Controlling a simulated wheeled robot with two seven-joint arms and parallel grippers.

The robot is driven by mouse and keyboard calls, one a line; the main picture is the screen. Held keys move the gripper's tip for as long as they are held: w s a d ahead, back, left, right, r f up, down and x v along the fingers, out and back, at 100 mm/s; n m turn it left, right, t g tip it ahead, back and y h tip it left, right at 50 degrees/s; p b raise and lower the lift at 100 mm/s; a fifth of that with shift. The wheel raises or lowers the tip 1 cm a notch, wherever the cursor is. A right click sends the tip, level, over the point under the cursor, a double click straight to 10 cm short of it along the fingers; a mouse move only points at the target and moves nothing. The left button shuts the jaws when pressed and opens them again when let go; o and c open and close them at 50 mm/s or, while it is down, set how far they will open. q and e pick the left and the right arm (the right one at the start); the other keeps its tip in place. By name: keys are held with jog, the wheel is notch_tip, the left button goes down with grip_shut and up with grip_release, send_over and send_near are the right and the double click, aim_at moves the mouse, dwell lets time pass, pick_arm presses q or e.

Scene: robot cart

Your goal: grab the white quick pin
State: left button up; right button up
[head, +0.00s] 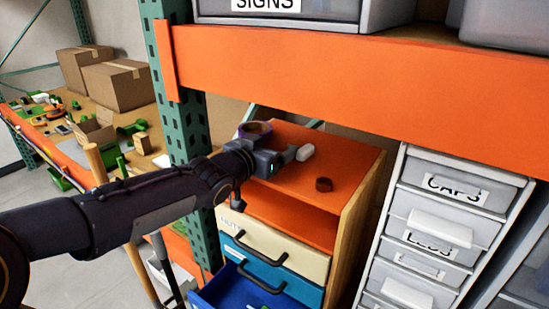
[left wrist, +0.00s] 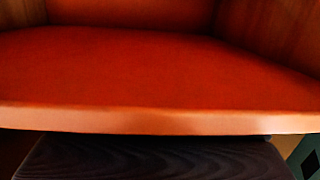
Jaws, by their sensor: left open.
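My left gripper (head: 290,156) is over the left part of the orange top of a small drawer cabinet (head: 335,160) in the head view. It is open, though the gap between its fingers is hard to make out. A small white piece (head: 305,152) shows right at its tip. I cannot tell whether this is the white quick pin or part of the gripper. No pin shows in the left wrist view, which shows an orange panel (left wrist: 160,70) with a pale front edge. My right gripper is not in view.
Below are an open compartment and an open blue drawer (head: 232,292). A green post (head: 180,105) stands left, an orange beam (head: 350,85) crosses above, and grey bins (head: 440,220) stand right.

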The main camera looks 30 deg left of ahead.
pick_arm(q)
jog(key=shift+w+f, duration=0.1)
jog(key=shift+w, duration=0.15)
jog(key=shift+s, duration=0.1)
grip_shut()
grip_release()
dwell(0.8)
